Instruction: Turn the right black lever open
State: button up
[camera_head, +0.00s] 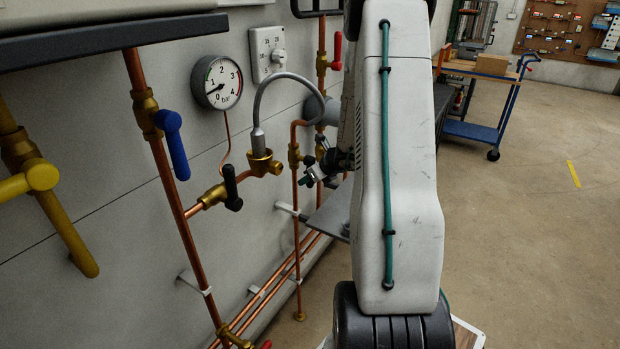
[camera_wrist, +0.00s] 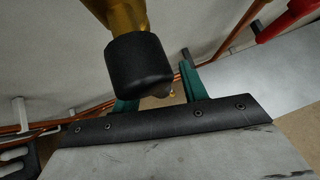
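In the head view a black lever (camera_head: 231,187) hangs down at a brass valve on the left copper pipe, clear of my gripper. My gripper (camera_head: 312,172) is small there, beside a brass valve (camera_head: 294,154) on the right-hand pipe; any lever at that valve is hard to make out. In the wrist view a black rounded handle end on brass (camera_wrist: 138,65) fills the top middle, close to the camera. The green fingers of my gripper (camera_wrist: 158,92) show apart, partly behind this black piece. I cannot tell whether they touch it.
A blue lever (camera_head: 173,145), a yellow lever (camera_head: 45,180) and a red lever (camera_head: 337,50) are on nearby pipes. A grey hose (camera_head: 285,77) arches beside the gauge (camera_head: 217,82). A blue trolley (camera_head: 475,130) stands behind; the floor on the right is clear.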

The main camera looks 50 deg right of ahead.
jog(key=shift+s, duration=0.1)
jog(key=v, duration=0.7)
jog(key=shift+s+r, duration=0.25)
dwell(0.4)
